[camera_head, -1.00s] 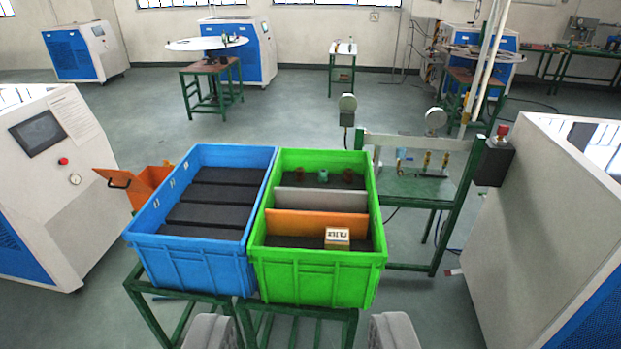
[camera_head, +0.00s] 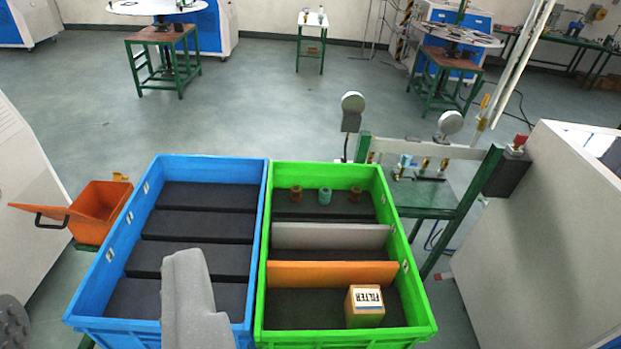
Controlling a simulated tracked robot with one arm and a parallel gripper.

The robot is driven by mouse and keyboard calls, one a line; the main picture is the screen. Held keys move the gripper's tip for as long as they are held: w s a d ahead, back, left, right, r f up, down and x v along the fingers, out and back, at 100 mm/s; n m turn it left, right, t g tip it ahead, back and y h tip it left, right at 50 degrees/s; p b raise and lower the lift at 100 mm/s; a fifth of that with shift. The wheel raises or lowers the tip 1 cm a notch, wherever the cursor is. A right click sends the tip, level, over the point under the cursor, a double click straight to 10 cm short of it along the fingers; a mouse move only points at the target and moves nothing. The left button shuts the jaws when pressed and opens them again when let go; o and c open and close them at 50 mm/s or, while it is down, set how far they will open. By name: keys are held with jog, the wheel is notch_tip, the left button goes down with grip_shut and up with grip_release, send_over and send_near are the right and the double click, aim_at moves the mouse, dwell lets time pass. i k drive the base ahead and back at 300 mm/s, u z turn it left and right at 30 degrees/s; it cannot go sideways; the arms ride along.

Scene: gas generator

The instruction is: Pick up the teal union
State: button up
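The teal union (camera_head: 324,196) stands upright in the far compartment of the green bin (camera_head: 418,300). It is small in the picture, between two brown fittings, one on its left (camera_head: 296,195) and one on its right (camera_head: 355,194). My gripper (camera_head: 196,305) shows as one grey finger shape at the bottom, in front of the blue bin and well short of the union. No second finger shows clearly, and nothing is seen held. The union is in plain view.
Grey (camera_head: 330,236) and orange (camera_head: 330,274) dividers cross the green bin. A filter box (camera_head: 365,307) sits in the near compartment. The blue bin (camera_head: 100,270) beside it holds black pads. A gauge stand (camera_head: 352,115) rises behind the green bin; a white cabinet (camera_head: 545,240) stands right.

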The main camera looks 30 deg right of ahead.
aim_at(325, 193)
jog(key=z, duration=0.45)
jog(key=i, duration=1.1)
jog(key=z, duration=0.85)
